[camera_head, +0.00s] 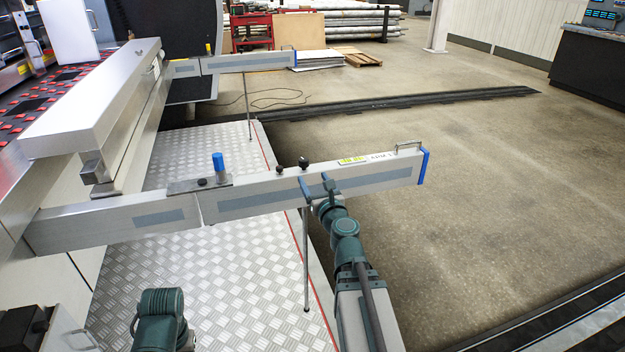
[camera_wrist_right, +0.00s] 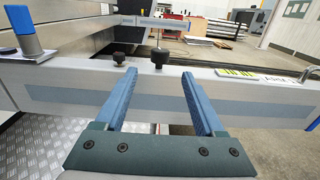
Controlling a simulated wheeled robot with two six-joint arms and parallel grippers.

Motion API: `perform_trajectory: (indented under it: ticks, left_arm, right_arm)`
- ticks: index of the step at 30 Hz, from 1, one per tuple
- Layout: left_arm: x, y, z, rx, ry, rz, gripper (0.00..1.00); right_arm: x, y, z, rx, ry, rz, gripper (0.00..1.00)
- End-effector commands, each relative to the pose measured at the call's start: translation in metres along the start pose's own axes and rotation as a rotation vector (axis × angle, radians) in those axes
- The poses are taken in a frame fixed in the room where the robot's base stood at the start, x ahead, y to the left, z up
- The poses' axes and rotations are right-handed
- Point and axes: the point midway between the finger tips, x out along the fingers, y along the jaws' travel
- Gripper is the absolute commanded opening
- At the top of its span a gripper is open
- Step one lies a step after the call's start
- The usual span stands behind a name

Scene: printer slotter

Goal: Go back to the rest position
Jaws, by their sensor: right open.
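My right gripper (camera_head: 316,184) is at the near side of the long grey beam (camera_head: 255,204), below its two black knobs (camera_head: 304,162). In the right wrist view my right gripper (camera_wrist_right: 160,78) has its blue fingers spread wide, with nothing between them. The larger black knob (camera_wrist_right: 159,58) shows just past the fingertips, standing on top of the beam (camera_wrist_right: 70,98). Whether the fingers touch the beam I cannot tell. My left arm (camera_head: 160,318) shows only as a dark green link at the bottom left; its gripper is out of the picture.
A blue-capped post (camera_head: 218,164) stands on the beam, and a blue end cap (camera_head: 423,167) closes its right end. A thin leg (camera_head: 305,260) hangs below it over the checkered metal platform (camera_head: 215,290). A second beam (camera_head: 248,62) lies farther back. The floor at right (camera_head: 500,200) is clear.

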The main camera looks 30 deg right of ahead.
Motion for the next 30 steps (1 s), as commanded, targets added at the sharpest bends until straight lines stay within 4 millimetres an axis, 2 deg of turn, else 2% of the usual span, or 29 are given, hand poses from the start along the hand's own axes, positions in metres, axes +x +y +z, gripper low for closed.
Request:
perform_trajectory:
  ticks: [7,10,11,14,17,18,20,21,23,24,27,30]
  left_arm:
    - [0.0,0.0,0.0,0.0,0.0,0.0,0.5]
    - [0.0,0.0,0.0,0.0,0.0,0.0,0.5]
    - [0.0,0.0,0.0,0.0,0.0,0.0,0.5]
    - [0.0,0.0,0.0,0.0,0.0,0.0,0.5]
    - [0.0,0.0,0.0,0.0,0.0,0.0,0.5]
    - [0.0,0.0,0.0,0.0,0.0,0.0,0.5]
    - [0.0,0.0,0.0,0.0,0.0,0.0,0.5]
    - [0.0,0.0,0.0,0.0,0.0,0.0,0.5]
    - [0.0,0.0,0.0,0.0,0.0,0.0,0.5]
    - [0.0,0.0,0.0,0.0,0.0,0.0,0.5]
    - [0.0,0.0,0.0,0.0,0.0,0.0,0.5]
    - [0.0,0.0,0.0,0.0,0.0,0.0,0.5]
  right_arm:
    - [0.0,0.001,0.0,-0.004,0.001,0.003,0.71]
    - [0.001,0.019,-0.002,-0.069,0.008,0.051,0.71]
    - [0.002,0.03,-0.004,-0.111,0.011,0.08,0.71]
    - [0.0,0.085,-0.013,-0.324,0.025,0.233,0.71]
    - [-0.013,0.154,-0.034,-0.618,0.026,0.447,0.71]
    - [-0.021,0.18,-0.045,-0.74,0.02,0.538,0.71]
    - [-0.037,0.217,-0.063,-0.927,0.005,0.679,0.71]
    - [-0.05,0.24,-0.076,-1.053,-0.01,0.779,0.71]
    - [-0.073,0.271,-0.098,-1.246,-0.043,0.937,0.71]
    - [-0.091,0.288,-0.114,-1.379,-0.07,1.05,0.71]
    - [-0.141,0.319,-0.155,-1.716,-0.163,1.36,0.71]
    - [-0.186,0.326,-0.188,-1.999,-0.268,1.662,0.71]
